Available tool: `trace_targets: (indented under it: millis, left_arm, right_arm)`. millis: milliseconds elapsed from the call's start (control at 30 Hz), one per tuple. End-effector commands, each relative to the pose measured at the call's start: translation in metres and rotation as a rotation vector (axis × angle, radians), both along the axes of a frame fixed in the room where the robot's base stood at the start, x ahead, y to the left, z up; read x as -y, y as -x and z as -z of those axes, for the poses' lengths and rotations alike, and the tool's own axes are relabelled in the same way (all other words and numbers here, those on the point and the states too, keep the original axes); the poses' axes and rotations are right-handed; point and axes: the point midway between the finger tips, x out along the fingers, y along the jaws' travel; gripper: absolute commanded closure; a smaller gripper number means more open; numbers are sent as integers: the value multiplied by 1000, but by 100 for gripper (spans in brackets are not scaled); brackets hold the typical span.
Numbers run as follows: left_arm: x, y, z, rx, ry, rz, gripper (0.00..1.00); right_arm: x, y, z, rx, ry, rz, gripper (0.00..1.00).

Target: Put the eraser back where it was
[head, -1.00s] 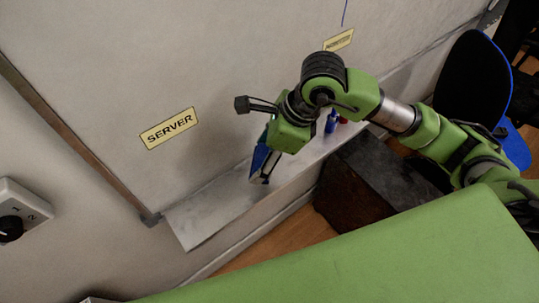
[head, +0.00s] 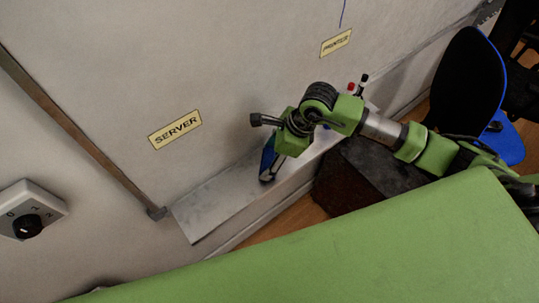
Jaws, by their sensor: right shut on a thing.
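My right gripper (head: 270,174) is shut on the blue eraser (head: 267,156), with its fingers pointing down at the whiteboard's pale tray (head: 210,208). The eraser is at the tray, close to the board, right of and below the SERVER label (head: 175,130). The gripper hides part of the eraser, and I cannot tell whether its lower end touches the tray. My left gripper is not in view.
Red (head: 351,87) and black (head: 363,80) marker tips stand upright behind my right arm. A dark box (head: 365,180) stands below the tray. A blue-edged chair (head: 470,85) is at the right. The tray's left end is clear.

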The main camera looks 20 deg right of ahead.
Motion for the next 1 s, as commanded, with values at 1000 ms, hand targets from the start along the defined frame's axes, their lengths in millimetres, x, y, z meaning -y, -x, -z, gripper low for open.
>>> trace_targets:
  millis: [1000]
  left_arm:
    - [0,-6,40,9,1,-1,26]
  right_arm:
    - [38,16,-98,4,1,1,28]
